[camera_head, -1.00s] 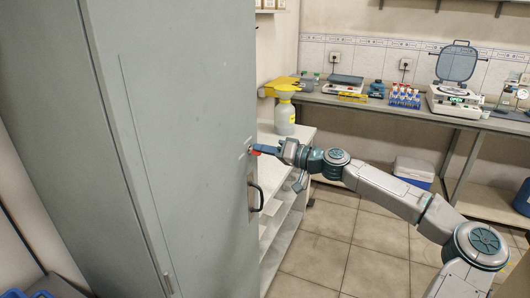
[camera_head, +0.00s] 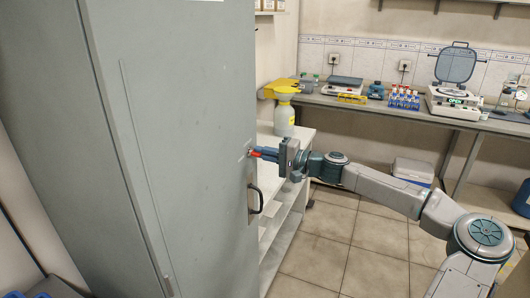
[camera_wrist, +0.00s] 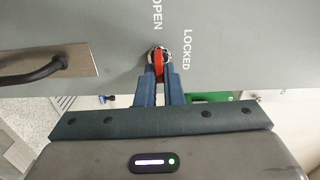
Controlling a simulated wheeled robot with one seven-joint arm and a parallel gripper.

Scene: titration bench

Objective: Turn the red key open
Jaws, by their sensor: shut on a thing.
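The red key (camera_wrist: 158,65) sits in a round lock on the grey cabinet door, close to the words OPEN and LOCKED. In the wrist view it stands nearly upright in the picture, with OPEN just above the lock and LOCKED to its right. In the head view a small red part of the key (camera_head: 256,154) shows at the door's edge. My gripper (camera_wrist: 159,78) has its two blue fingers on either side of the key and is shut on it. It also shows in the head view (camera_head: 262,153), reaching the door from the right. The fingers hide part of the key.
The cabinet door (camera_head: 195,130) has a dark handle (camera_head: 257,200) below the lock. A white shelf unit (camera_head: 290,215) with a yellow-topped bottle (camera_head: 284,115) stands behind my wrist. A bench (camera_head: 400,107) with lab equipment lines the back wall. Open floor lies under my arm.

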